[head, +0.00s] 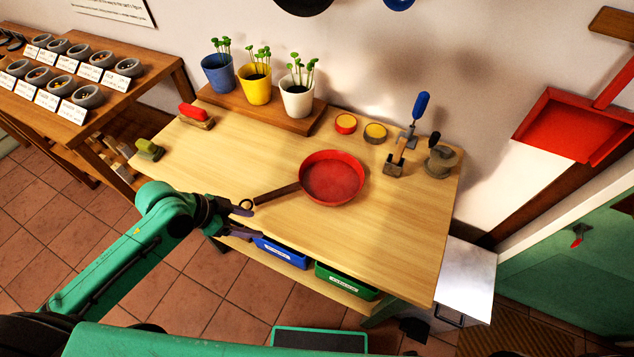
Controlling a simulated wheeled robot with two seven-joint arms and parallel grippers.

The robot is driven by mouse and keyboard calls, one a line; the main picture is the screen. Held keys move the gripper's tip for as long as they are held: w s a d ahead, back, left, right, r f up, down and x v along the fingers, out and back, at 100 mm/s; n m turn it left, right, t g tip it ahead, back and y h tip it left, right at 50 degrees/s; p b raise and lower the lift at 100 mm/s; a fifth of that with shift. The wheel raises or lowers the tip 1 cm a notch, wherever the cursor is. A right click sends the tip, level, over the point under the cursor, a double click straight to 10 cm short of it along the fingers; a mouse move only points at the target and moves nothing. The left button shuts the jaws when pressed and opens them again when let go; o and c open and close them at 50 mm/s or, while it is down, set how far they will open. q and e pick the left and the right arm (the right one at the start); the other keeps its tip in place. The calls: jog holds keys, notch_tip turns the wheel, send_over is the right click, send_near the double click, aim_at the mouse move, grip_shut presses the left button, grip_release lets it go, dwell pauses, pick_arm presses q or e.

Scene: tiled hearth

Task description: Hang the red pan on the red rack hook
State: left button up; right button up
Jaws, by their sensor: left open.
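The red pan (332,178) lies flat on the wooden table (400,235), its dark handle (278,194) pointing left toward the table's front edge. My left gripper (256,222) is open and empty. Its fingers are at the front edge, close to the handle's end, and I cannot tell whether they touch it. My right gripper is not in view. A red rack hook cannot be made out. The lower edges of a black round thing (303,4) and a blue one (398,3) show on the wall at the top.
Blue, yellow and white plant pots (298,98) stand on a board at the back. Small tins (375,133), hand tools and a grey pot (440,160) stand back right. Blue and green bins (345,282) sit below. A red dustpan (575,125) hangs at right.

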pick_arm(q)
jog(key=m+h, duration=0.2)
send_near(283, 190)
jog(key=s+a+r, duration=0.3)
jog(key=a+r, duration=0.1)
jog(key=shift+t, duration=0.3)
jog(key=x, duration=1.5)
jog(key=shift+w+r+p, duration=0.15)
jog(key=shift+w+p, duration=0.2)
jog(key=shift+a, duration=0.15)
grip_shut()
jog(key=shift+r, duration=0.1)
